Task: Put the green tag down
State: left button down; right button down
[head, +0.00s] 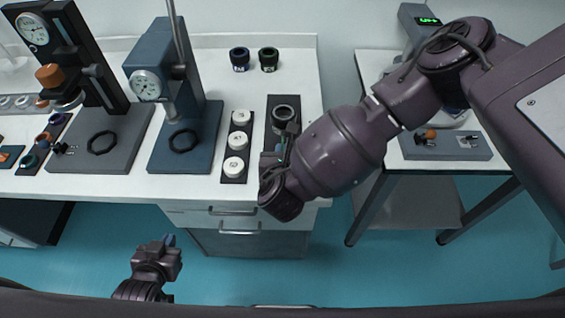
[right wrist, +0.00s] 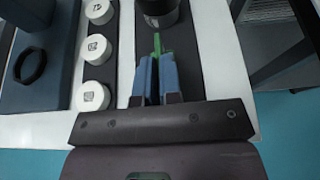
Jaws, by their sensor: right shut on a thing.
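The green tag (right wrist: 157,44) shows in the right wrist view as a narrow green strip between the blue fingertips of my right gripper (right wrist: 156,72). The gripper is shut on it, above a dark strip-shaped tray (right wrist: 180,88) on the white table. A black cylinder stands just beyond the tag on that tray. In the head view my right gripper (head: 281,150) is partly hidden by its own arm, and I cannot make out the tag there. My left gripper (head: 168,241) hangs low in front of the table over the blue floor; its jaw opening is unclear.
Left of the dark tray is a rack (head: 234,176) with white round pieces. Two dial-gauge stands with dark bases fill the table's left part. Two small black jars (head: 240,60) stand at the back. A second table with a device is at the right, across a gap.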

jog(key=shift+f, duration=2.2)
jog(key=c, duration=1.3)
grip_release()
jog(key=v, duration=1.2)
jog(key=shift+r, duration=0.15)
